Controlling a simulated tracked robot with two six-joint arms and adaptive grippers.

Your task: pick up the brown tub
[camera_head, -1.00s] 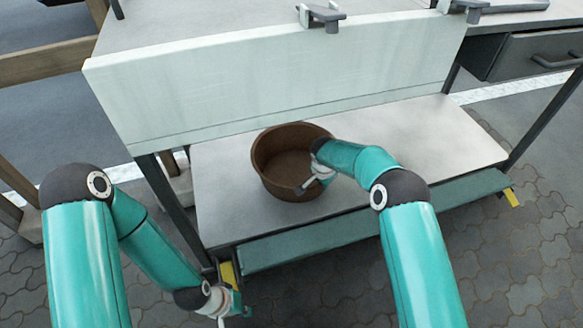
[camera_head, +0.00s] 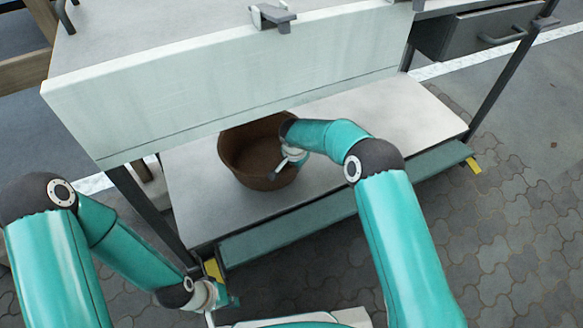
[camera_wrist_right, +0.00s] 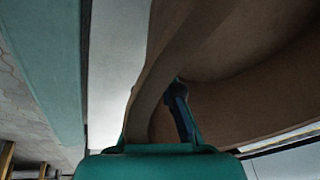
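The brown tub (camera_head: 243,160) is a round, deep bowl on the grey lower shelf, under the white panel. The panel's lower edge comes close to its far rim. My right gripper (camera_head: 282,166) is at the tub's near right rim. In the right wrist view the tub's wall (camera_wrist_right: 160,75) runs between the fingers. One dark finger (camera_wrist_right: 180,108) lies against the inner side; the other is hidden behind the wall. The gripper looks shut on this wall. My left gripper (camera_head: 222,303) hangs low, off the shelf's front left corner; its fingers are too small to read.
The white panel (camera_head: 220,85) stands above the shelf (camera_head: 400,115) and limits the room over the tub. A green front rail (camera_head: 300,220) runs along the shelf. Dark table legs (camera_head: 500,85) stand at the sides. The shelf right of the tub is clear.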

